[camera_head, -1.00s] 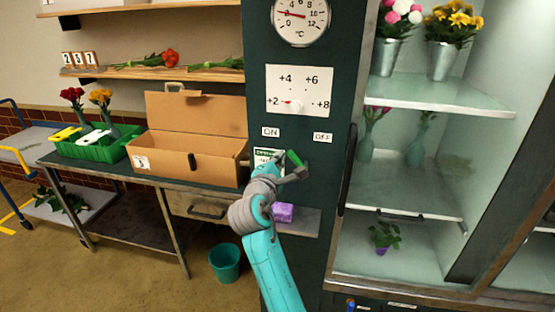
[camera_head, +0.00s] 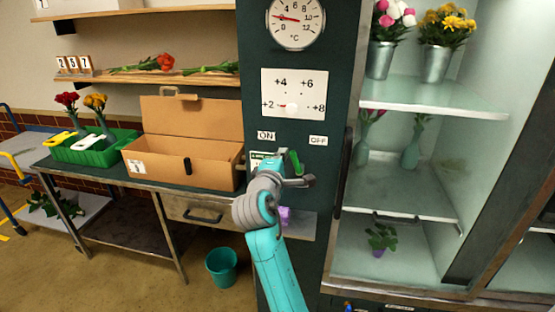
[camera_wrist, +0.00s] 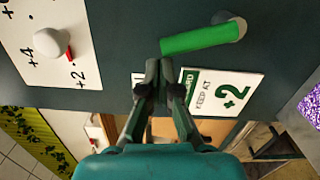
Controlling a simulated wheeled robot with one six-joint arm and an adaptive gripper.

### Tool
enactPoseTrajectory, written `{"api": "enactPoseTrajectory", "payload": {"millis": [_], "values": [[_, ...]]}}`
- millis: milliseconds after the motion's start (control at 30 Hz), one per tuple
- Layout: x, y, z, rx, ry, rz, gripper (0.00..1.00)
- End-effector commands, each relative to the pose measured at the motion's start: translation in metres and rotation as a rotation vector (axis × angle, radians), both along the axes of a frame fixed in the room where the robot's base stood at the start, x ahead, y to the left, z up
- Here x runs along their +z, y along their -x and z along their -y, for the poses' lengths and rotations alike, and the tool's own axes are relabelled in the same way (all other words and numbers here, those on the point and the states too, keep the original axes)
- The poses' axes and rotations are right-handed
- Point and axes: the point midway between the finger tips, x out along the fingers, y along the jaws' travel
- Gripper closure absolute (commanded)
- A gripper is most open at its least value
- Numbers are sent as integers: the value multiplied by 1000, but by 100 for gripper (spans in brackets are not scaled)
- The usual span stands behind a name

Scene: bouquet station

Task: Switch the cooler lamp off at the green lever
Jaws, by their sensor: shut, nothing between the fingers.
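The green lever (camera_head: 294,161) is on the dark cooler panel, below and between the ON label (camera_head: 266,136) and the OFF label (camera_head: 318,141). In the head view it stands nearly upright, its top leaning slightly left. In the wrist view the lever (camera_wrist: 203,38) is a green bar with its round pivot at the right end. My gripper (camera_head: 309,180) is shut and empty. In the wrist view its fingertips (camera_wrist: 160,70) are close beside the lever's free end; I cannot tell whether they touch. The cooler interior (camera_head: 400,160) looks bright.
A "keep at +2" card (camera_wrist: 222,92) is on the panel beside my fingers. A dial plate with a white knob (camera_wrist: 50,42) is nearby. A cardboard box (camera_head: 180,160) and a green crate (camera_head: 95,148) stand on the left bench. The cooler shelves (camera_head: 430,97) hold flowers in vases.

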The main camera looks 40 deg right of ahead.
Motion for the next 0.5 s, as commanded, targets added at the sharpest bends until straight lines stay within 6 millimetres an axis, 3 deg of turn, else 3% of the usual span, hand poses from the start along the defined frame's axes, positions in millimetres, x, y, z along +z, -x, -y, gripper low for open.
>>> {"api": "enactPoseTrajectory", "payload": {"millis": [500], "values": [[14, 30, 23, -2, -302, 387, 100]]}}
